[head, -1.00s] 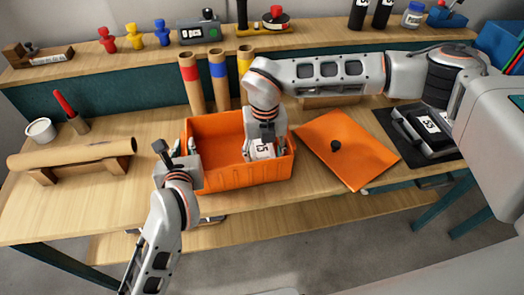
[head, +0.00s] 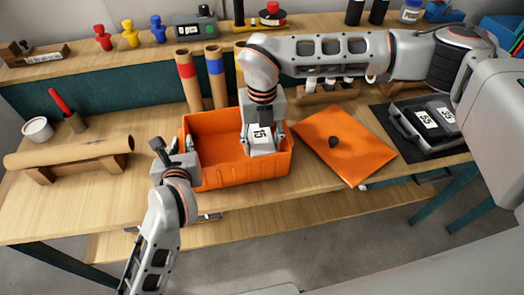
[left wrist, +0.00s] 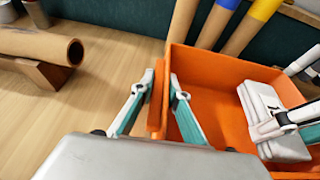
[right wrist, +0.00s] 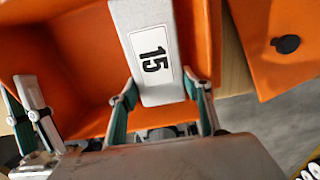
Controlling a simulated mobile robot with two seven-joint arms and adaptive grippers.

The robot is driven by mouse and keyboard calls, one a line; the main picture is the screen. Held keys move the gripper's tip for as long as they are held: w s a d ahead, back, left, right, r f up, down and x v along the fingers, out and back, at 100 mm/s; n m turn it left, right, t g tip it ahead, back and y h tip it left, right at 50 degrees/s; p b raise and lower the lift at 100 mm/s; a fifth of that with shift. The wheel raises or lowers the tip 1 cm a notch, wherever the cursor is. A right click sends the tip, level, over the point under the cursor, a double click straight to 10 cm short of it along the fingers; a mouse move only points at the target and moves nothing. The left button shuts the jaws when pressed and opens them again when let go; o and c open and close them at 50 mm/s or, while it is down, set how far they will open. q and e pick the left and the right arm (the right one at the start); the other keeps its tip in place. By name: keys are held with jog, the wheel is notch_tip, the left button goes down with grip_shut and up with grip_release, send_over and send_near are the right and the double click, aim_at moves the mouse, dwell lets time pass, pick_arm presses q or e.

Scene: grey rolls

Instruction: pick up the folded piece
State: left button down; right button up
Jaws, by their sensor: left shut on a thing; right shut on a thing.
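The grey piece (head: 263,147) with a "15" label is at the right end of the orange crate. In the left wrist view it (left wrist: 262,105) shows layered, folded-looking edges. My right gripper (head: 262,130) points down and is shut on its sides; the fingers also flank it in the right wrist view (right wrist: 163,112). I cannot tell whether the piece touches the crate floor. My left gripper (head: 182,155) is shut on the left wall of the orange crate (head: 228,179); the wall (left wrist: 155,100) lies between its fingers in the left wrist view.
An orange lid (head: 360,155) with a black knob lies right of the crate. Further right is a grey tray (head: 405,130) with two labelled grey pieces (head: 437,117). A brown roll (head: 70,152) rests on a stand at left. Upright tubes (head: 190,80) stand behind the crate.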

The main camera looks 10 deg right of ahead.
notch_tip(320, 180, up, 14)
jog(key=shift+f, duration=0.2)
pick_arm(q)
jog(key=c, duration=1.9)
grip_release()
jog(key=v, duration=1.2)
